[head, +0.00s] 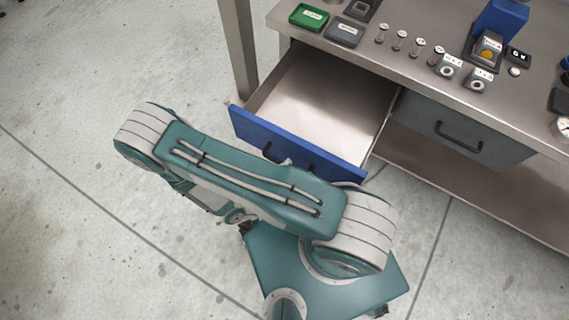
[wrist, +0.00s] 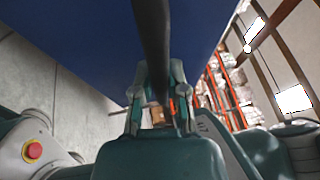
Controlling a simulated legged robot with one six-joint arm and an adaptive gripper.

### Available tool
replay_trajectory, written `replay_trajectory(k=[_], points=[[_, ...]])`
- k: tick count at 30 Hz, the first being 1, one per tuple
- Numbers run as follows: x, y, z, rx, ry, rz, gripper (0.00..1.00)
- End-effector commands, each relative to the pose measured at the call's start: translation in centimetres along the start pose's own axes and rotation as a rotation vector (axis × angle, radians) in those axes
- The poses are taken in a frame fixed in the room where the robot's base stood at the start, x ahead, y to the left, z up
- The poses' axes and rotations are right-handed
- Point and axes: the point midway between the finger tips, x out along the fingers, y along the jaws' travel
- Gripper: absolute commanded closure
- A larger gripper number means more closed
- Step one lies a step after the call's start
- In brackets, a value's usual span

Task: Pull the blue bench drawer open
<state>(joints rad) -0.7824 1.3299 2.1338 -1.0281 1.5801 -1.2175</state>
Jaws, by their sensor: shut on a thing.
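The blue bench drawer (head: 245,127) is pulled well out of the bench in the head view, and its metal inside looks empty. Its dark handle (head: 273,153) is partly hidden behind my arm. In the wrist view the blue drawer front (wrist: 85,35) fills the top, and the black handle bar (wrist: 152,40) runs down between my fingers. My gripper (wrist: 158,88) is shut on the handle. In the head view my gripper is hidden by my arm.
The metal bench top (head: 380,55) holds a green tray (head: 309,17), a grey tray (head: 344,31), several small weights and a blue device (head: 500,18). A grey drawer (head: 465,135) to the right is shut. Clear concrete floor (head: 80,220) lies to the left.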

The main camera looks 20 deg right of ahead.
Motion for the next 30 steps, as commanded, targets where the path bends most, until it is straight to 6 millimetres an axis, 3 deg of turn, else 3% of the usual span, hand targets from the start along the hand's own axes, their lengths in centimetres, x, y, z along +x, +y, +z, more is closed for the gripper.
replay_trajectory(k=[5, 6, 8, 20, 25, 30], points=[[-0.1, 0.3, -0.1, -0.001, 0.005, 0.008, 1.00], [-0.1, 0.3, -0.1, -0.001, 0.005, 0.008, 0.68], [-0.1, 0.2, -0.1, -0.001, 0.004, 0.007, 0.46], [-0.4, 0.1, 0.0, 0.000, 0.001, 0.003, 0.46], [-2.5, 0.1, 0.1, 0.002, -0.004, 0.004, 0.46], [-6.1, 0.2, 0.1, 0.002, -0.004, 0.005, 0.46]])
